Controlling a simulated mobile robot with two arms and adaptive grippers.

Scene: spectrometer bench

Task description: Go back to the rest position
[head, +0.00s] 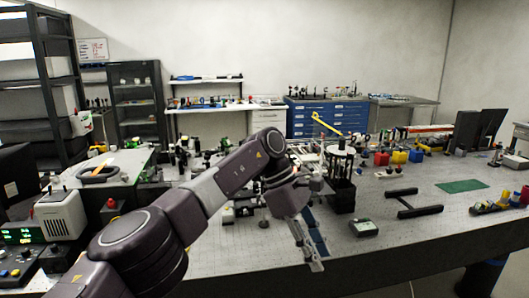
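My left arm comes in from the lower left and reaches over the grey optical bench (370,235). My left gripper (317,259) hangs over the bench near its front edge, fingers pointing down. The two fingers overlap in this view, so I cannot tell how far apart they are. I see nothing clearly held between them. My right arm and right gripper are out of view.
A black post assembly (341,180) stands just right of my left gripper. A white instrument (60,216) stands at left.

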